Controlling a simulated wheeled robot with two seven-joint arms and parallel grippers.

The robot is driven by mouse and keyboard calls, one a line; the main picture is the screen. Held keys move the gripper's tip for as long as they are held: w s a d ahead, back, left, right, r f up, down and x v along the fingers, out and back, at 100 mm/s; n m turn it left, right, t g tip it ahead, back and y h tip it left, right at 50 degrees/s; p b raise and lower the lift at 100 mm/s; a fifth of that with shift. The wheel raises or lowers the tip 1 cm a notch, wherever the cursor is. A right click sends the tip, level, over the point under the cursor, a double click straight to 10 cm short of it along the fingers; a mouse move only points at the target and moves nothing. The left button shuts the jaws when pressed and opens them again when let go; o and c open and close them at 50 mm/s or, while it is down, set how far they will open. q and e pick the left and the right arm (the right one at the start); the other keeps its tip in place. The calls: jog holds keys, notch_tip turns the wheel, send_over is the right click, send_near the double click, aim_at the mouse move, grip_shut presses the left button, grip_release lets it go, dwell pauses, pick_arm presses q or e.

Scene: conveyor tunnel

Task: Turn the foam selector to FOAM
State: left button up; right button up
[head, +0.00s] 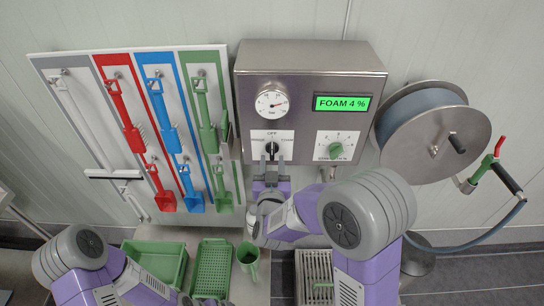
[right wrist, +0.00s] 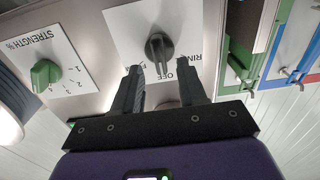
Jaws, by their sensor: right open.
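The foam selector (head: 271,148) is a dark knob on a white plate on the steel control box, with OFF above it and FOAM to its right. It also shows in the right wrist view (right wrist: 159,47), where the picture is upside down and its bar points roughly toward OFF. My right gripper (head: 272,163) is just below the knob in the head view. In the right wrist view my right gripper (right wrist: 160,70) is open, its fingers apart and just short of the knob, with nothing between them. My left arm enters at lower left; its gripper is not visible.
A green strength knob (head: 336,150), a gauge (head: 272,102) and a green display (head: 342,103) reading FOAM 4 % share the box. A tool board (head: 105,125) hangs left, a hose reel (head: 420,125) right. Green trays (head: 212,268) and a jug (head: 248,258) stand below.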

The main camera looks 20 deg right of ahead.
aim_at(272, 151)
jog(key=shift+x, duration=1.4)
grip_shut()
